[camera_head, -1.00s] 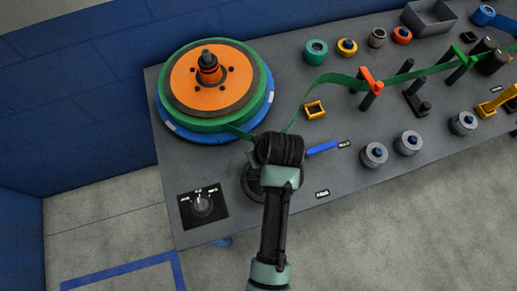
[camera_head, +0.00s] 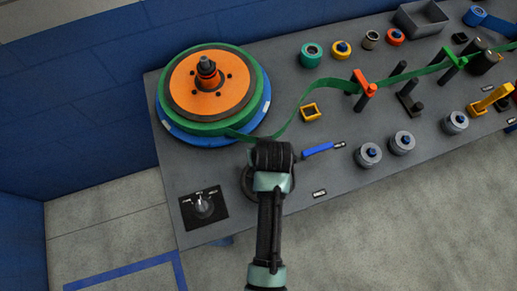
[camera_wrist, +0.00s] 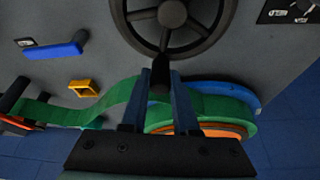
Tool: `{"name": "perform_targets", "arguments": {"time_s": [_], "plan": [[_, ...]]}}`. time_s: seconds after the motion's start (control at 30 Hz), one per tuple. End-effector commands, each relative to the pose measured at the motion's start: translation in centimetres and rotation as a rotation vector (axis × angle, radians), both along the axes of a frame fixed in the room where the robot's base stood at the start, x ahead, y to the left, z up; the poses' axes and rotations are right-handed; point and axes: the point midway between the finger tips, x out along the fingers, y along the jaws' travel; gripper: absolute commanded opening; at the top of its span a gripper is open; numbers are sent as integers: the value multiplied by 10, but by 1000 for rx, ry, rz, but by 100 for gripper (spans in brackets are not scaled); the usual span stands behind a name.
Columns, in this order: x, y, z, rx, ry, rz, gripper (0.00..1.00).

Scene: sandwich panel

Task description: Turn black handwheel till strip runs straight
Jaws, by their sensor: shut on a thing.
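The black handwheel (camera_wrist: 172,15) shows at the top of the wrist view, its spokes and hub visible and its top edge cut off. My gripper (camera_wrist: 160,88) is shut on the dark handle (camera_wrist: 160,76) on its near rim. In the head view my gripper (camera_head: 272,152) covers most of the wheel, and a piece of rim (camera_head: 246,184) shows at left. The green strip (camera_head: 304,99) leaves the orange-centred reel (camera_head: 188,95), dips in a slack curve just behind my gripper, then rises to the orange guide (camera_head: 364,88). Beyond that it runs fairly straight to the right.
A black dial plate (camera_head: 203,207) is left of the wheel. A blue lever (camera_head: 318,150) and a yellow square frame (camera_head: 311,112) are close on the right. Grey rollers (camera_head: 368,155) stand along the front. Bare panel lies between the dial and the wheel.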

Motion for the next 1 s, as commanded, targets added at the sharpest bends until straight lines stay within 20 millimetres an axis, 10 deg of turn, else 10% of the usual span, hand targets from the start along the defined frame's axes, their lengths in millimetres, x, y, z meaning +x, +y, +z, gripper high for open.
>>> {"name": "perform_targets", "arguments": {"time_s": [1.0], "plan": [[-10, -35, 1, -6, -3, -612, 0]]}}
